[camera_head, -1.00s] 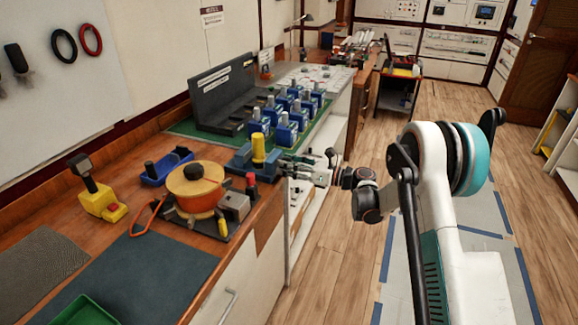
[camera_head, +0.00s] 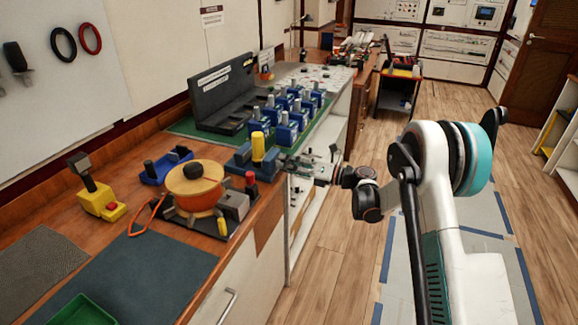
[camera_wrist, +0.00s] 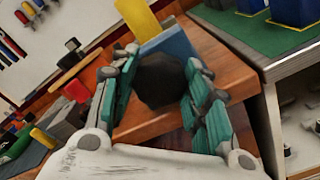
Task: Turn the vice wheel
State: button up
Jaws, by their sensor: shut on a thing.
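The blue vice (camera_head: 243,162) sits at the front edge of the wooden bench, with a yellow cylinder (camera_head: 258,147) standing upright in it. In the wrist view the vice (camera_wrist: 176,45) and the cylinder (camera_wrist: 138,17) are just beyond my fingers. The vice wheel (camera_wrist: 162,82) is a dark, faceted round knob on the near side of the vice. My gripper (camera_wrist: 163,92) is shut on the wheel, with one teal finger on each side. In the head view my gripper (camera_head: 297,166) reaches the vice from the right and hides the wheel.
An orange round device (camera_head: 195,190) with a grey block and a red knob stands left of the vice. Several blue breakers (camera_head: 286,132) stand on a green mat behind it. A yellow-and-black tool (camera_head: 98,198) is at far left.

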jog(key=m, duration=0.5)
jog(key=shift+m, duration=0.3)
jog(key=shift+f+m+b, duration=0.1)
jog(key=shift+m+b, duration=0.25)
jog(key=shift+m, duration=1.85)
jog(key=o, duration=1.1)
jog(key=v, duration=1.2)
